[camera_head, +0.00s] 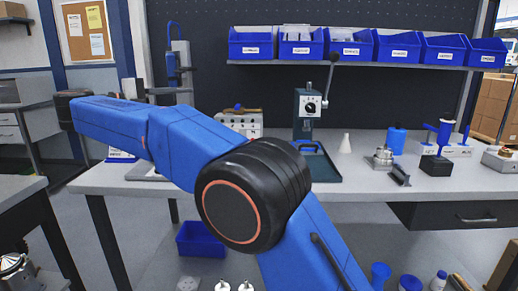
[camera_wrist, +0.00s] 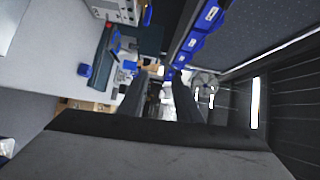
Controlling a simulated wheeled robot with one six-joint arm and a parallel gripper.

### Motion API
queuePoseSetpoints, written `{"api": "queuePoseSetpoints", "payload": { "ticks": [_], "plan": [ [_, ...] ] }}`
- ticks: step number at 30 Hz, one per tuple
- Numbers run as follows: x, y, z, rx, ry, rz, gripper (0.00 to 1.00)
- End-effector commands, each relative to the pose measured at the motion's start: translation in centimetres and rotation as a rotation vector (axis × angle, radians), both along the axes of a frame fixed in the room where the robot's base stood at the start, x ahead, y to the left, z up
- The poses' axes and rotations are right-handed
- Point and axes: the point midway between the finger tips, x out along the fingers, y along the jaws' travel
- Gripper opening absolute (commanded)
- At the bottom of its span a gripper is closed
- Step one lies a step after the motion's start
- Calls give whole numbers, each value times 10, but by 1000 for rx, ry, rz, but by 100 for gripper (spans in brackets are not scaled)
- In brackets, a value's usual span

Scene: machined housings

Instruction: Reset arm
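My blue arm rises from the lower right of the head view, bends at a large black joint and reaches up to the left. Its far end is a dark part at the left, and I cannot make out the fingers there. In the wrist view my gripper (camera_wrist: 155,82) shows two dark fingers standing apart. Nothing is held between them, only the distant room shows in the gap. The wrist view is turned on its side. The gripper is in the air, apart from the bench.
A long workbench (camera_head: 350,188) holds a dark press (camera_head: 307,112), a green tray (camera_head: 322,165), a white cone (camera_head: 345,144) and metal parts. Blue bins (camera_head: 250,43) line a shelf above. A blue bin (camera_head: 200,240) sits below. A dark table (camera_head: 25,200) stands at left.

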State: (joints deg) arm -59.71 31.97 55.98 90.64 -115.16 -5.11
Motion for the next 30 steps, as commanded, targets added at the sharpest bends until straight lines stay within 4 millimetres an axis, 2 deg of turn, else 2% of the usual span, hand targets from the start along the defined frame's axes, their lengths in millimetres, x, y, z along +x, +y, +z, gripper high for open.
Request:
{"api": "queuePoseSetpoints", "payload": {
  "ticks": [2,8,17,23,30],
  "plan": [
    [0,0,0,0,0,0,31],
    [19,-17,18,-23,-32,42,31],
    [54,-52,55,-84,-93,136,31],
    [83,-88,94,-160,-147,240,31],
    [117,-147,151,-342,-197,449,31]
  ]
}}
